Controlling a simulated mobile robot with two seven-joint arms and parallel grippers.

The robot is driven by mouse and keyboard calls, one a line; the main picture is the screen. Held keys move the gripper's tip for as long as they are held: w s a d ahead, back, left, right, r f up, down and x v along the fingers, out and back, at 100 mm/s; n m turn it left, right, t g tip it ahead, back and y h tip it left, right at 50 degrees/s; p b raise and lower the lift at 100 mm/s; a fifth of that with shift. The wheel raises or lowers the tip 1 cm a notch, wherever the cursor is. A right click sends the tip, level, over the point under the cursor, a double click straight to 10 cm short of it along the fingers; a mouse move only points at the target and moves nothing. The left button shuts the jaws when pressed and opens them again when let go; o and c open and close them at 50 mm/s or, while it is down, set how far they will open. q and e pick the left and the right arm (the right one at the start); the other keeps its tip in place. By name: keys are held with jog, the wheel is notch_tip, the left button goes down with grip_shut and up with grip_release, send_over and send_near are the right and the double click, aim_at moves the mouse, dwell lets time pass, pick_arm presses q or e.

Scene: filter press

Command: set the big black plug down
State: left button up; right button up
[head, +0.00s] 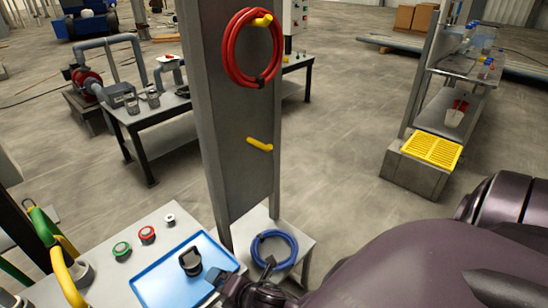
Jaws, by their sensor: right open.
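The big black plug (190,261) stands on the blue tray (160,289), near its middle. My right gripper (240,272) is at the right edge of the tray, to the right of the plug and apart from it. Its fingers are open, with nothing seen between them. My left gripper is not in view.
A green button (122,250), a red button (147,233) and a small white-rimmed piece (170,219) sit on the bench left of the tray. A grey post (235,110) rises behind, with a red hose (231,60) on it. A coiled blue hose (262,238) lies right of the tray.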

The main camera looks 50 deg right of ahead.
jog(key=s+d+f+m, duration=0.1)
jog(key=s+d+m, duration=0.2)
jog(key=m, duration=0.7)
jog(key=s+d+f+m+h, duration=0.1)
jog(key=s+d+m, duration=0.2)
jog(key=s+m, duration=0.4)
jog(key=m, duration=0.4)
jog(key=shift+s+d+m, duration=0.25)
jog(key=shift+d+m, duration=0.05)
jog(key=shift+d, duration=0.1)
jog(key=shift+a, duration=0.1)
